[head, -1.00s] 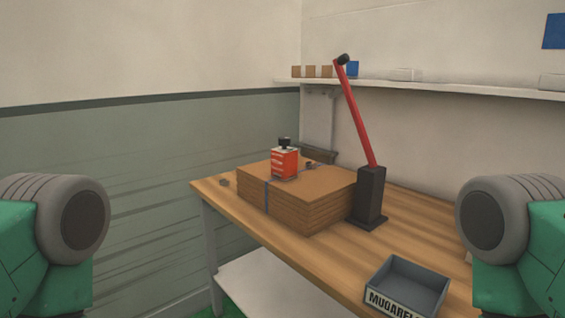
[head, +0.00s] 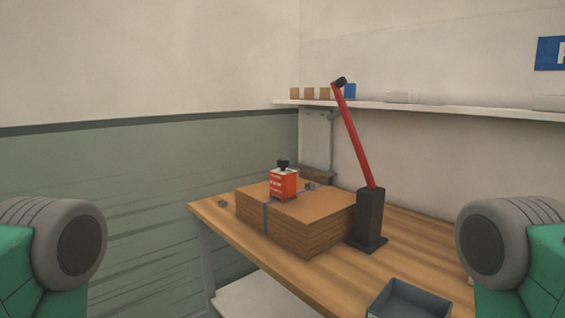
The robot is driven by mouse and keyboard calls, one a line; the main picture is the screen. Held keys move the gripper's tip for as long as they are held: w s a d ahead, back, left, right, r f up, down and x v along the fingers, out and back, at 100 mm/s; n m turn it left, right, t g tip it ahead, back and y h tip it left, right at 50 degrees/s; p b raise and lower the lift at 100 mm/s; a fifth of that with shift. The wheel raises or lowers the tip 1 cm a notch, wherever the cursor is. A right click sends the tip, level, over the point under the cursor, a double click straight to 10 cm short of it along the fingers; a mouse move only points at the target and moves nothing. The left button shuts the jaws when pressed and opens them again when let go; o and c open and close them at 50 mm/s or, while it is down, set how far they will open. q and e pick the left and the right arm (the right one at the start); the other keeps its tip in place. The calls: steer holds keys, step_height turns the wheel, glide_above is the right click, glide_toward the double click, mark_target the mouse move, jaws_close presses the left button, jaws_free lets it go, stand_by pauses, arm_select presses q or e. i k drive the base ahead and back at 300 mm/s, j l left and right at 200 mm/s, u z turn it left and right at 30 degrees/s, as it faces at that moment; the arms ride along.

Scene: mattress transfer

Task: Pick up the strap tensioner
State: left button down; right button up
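A tall red lever (head: 358,135) with a black tip rises from a dark block-shaped base (head: 368,218) on the wooden table, just right of a cardboard stack. It leans to the left. A small red-orange unit (head: 283,183) with a black knob stands upright on the cardboard stack (head: 290,225). I cannot tell for certain which of these two is the strap tensioner. A blue strap (head: 266,216) runs down the front of the stack. Neither of my grippers is in view; only my green and grey arm parts show at both sides.
The wooden table (head: 425,242) has clear room right of the lever. A grey open bin (head: 410,300) sits at its front edge, cut off by the frame. A wall shelf (head: 440,108) with small boxes hangs behind, and the lever's tip reaches above its height in the picture.

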mark_target(282, 185)
steer(key=i+j+z, duration=0.15)
steer(key=z, duration=0.6)
steer(key=i+j+z, duration=0.15)
steer(key=j, duration=0.2)
steer(key=i+j+z, duration=0.2)
steer(key=j, duration=0.2)
steer(key=i+j+z, duration=0.15)
steer(key=j, duration=0.2)
steer(key=j+z, duration=0.2)
steer(key=j, duration=0.2)
steer(key=i+j+z, duration=0.15)
steer(key=j, duration=0.3)
steer(key=k, duration=0.05)
